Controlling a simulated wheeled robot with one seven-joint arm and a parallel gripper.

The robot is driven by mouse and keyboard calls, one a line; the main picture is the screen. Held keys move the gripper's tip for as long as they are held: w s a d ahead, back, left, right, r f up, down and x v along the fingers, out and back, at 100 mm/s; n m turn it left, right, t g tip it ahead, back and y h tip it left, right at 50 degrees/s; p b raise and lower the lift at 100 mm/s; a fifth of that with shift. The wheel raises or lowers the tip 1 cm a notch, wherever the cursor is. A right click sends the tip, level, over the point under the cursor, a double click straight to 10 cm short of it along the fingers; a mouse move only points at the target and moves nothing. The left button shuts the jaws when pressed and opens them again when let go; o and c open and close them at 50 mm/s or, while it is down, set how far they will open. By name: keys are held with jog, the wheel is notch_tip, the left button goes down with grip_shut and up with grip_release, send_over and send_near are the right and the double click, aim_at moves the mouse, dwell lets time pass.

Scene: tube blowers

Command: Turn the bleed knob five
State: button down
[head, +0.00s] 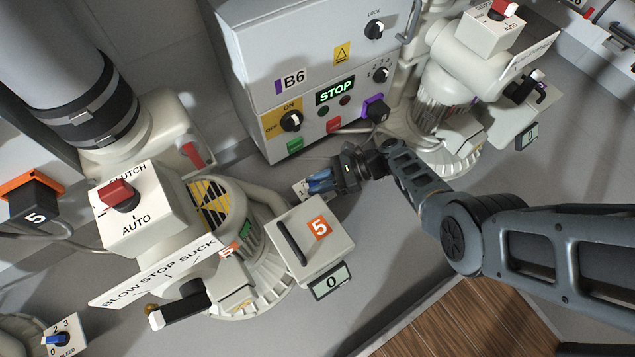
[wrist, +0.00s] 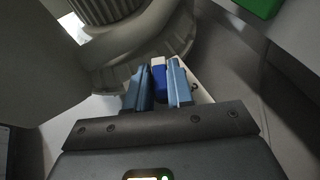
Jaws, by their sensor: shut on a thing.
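My gripper (head: 320,183) reaches down to a small white plate (head: 301,189) between the blower marked 5 (head: 228,240) and the grey cabinet. In the wrist view its blue fingers (wrist: 158,88) are shut on a blue knob with a white end (wrist: 159,76). The fingers stand on either side of the knob. In the head view the gripper hides the knob. The plate's lettering and the knob's setting cannot be read. A white box with an orange 5 label (head: 319,228) stands close by, above a display reading 0 (head: 331,282).
The cabinet B6 (head: 290,77) with a lit STOP display stands behind the gripper. Another blue knob on a BLEED plate (head: 57,341) is at the lower left. A second blower (head: 440,110) stands right of the cabinet.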

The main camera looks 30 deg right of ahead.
jog(key=shift+s+d+f, duration=0.1)
jog(key=shift+f, duration=0.1)
jog(key=c, duration=1.1)
grip_release()
jog(key=shift+r, duration=0.15)
jog(key=shift+s+d+r+p, duration=0.1)
jog(key=shift+d+r+p, duration=0.2)
jog(key=shift+d, duration=0.1)
jog(key=p+v, duration=0.2)
jog(key=v, duration=0.4)
jog(key=shift+s+d, duration=0.15)
jog(key=shift+d, duration=0.2)
